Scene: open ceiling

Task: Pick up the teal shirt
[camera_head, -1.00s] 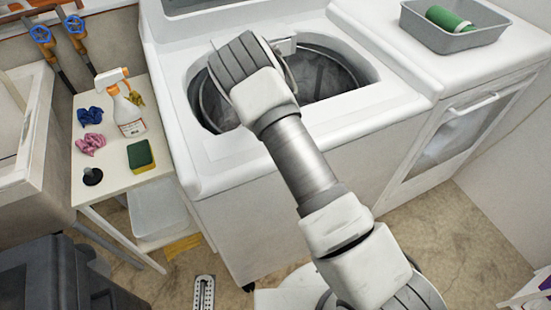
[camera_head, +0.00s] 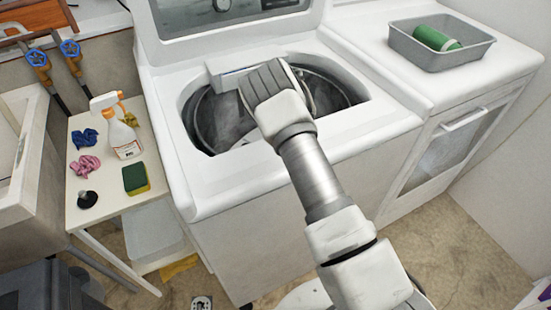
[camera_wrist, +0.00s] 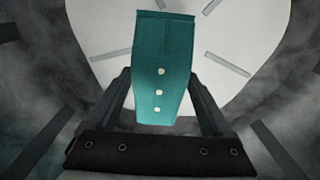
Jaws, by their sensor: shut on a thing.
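The teal shirt (camera_wrist: 163,50) shows in the wrist view as a small folded teal piece with several pale buttons. It stands upright between the fingers of my gripper (camera_wrist: 163,92), which is shut on it. Behind it is a pale round shape inside the dark washer drum. In the head view my arm reaches over the open top of the washer (camera_head: 255,178). My fingers and the shirt are hidden there behind my own wrist.
The drum (camera_head: 222,118) opening has a white rim around my arm. To the right, a grey bin (camera_head: 470,58) holds a green roll (camera_head: 437,38). To the left, a small table (camera_head: 105,205) carries a spray bottle (camera_head: 122,132), a sponge (camera_head: 136,178) and crumpled cloths.

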